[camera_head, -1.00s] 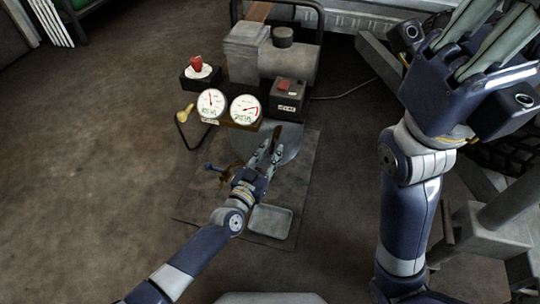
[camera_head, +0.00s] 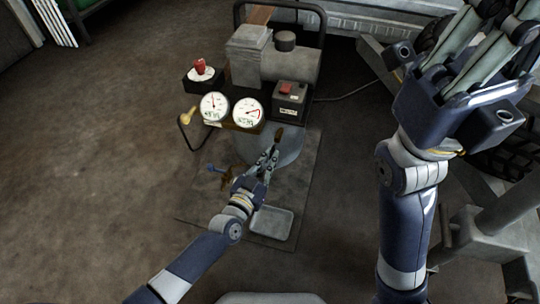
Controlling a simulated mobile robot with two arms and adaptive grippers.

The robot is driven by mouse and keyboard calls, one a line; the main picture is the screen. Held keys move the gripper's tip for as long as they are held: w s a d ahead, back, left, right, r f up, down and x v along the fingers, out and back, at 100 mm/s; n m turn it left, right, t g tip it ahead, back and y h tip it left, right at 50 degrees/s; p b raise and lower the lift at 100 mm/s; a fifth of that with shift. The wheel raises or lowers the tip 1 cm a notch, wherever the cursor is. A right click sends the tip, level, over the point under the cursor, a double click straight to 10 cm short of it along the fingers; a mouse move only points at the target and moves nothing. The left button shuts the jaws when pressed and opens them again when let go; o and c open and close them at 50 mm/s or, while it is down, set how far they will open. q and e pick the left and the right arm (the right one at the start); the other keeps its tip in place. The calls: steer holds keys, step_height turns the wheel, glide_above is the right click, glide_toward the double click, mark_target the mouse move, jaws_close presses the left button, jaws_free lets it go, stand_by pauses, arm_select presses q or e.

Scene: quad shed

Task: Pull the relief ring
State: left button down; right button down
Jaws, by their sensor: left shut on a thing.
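The compressor has a grey tank (camera_head: 243,146) in the middle of the head view. My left gripper (camera_head: 275,150) is at the tank's front right, its fingers close together and pointing up and away. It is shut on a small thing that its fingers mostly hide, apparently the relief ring. A small brownish part (camera_head: 279,134) shows just past the fingertips. My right gripper (camera_head: 482,38) is raised high at the upper right, close to the camera and away from the compressor. Its fingertips run to the top edge, so its opening is unclear.
Two white gauges (camera_head: 214,106) (camera_head: 247,112), a red knob on a dark box (camera_head: 200,73) and a red-switch box (camera_head: 289,97) sit around the tank. A blue-handled valve (camera_head: 216,169) is left of my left gripper. A shallow tray (camera_head: 271,223) lies on the mat. Floor at left is clear.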

arm_select(q)
steer(key=c, duration=1.8)
jaws_free()
steer(key=shift+s+d, duration=0.15)
steer(key=shift+d, duration=0.2)
steer(key=shift+r, duration=0.1)
steer(key=shift+a, duration=0.15)
steer(key=v, duration=1.2)
